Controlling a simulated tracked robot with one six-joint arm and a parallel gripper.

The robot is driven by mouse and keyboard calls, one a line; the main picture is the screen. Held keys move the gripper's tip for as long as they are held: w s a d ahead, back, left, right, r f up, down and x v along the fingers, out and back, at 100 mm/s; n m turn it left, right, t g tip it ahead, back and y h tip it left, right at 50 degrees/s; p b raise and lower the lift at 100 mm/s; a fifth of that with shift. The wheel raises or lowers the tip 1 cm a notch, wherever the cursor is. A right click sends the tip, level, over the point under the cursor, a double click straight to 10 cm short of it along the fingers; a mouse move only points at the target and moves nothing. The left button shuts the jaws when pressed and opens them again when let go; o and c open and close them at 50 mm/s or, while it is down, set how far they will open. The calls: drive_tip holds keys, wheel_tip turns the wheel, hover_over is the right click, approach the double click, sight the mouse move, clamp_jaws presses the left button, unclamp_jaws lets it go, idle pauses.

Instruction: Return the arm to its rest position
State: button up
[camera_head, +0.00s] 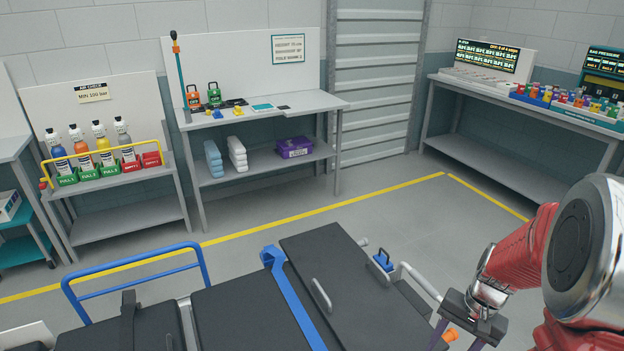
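My red arm (517,252) reaches in from the right edge, with a large grey joint cap close to the camera. My gripper (463,340) hangs down from it at the lower right, beside the black padded stretcher (345,290). Its two purplish fingers stand wide apart. Their tips are cut off by the bottom edge. An orange knob-like part (450,335) shows between the fingers. I cannot tell what it belongs to, and no grip on it is visible.
A grey workbench (300,106), a bottle rack (105,173) and a right bench (480,92) line the walls. Floor beyond the stretcher is clear, with yellow lines.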

drive_tip(key=s+a+r+n+t+h, duration=0.1)
drive_tip(key=s+a+r+n+t, duration=0.2)
drive_tip(key=a+r, duration=0.5)
drive_tip(key=s+a+r+n+t+h, duration=0.1)
drive_tip(key=s+a+r+n+t, duration=0.2)
drive_tip(key=r, duration=1)
drive_tip(key=s+a+n, duration=0.1)
drive_tip(key=s+a, duration=0.2)
drive_tip(key=a, duration=0.1)
drive_tip(key=shift+a+r+n, duration=0.4)
drive_tip(key=shift+c, duration=0.3)
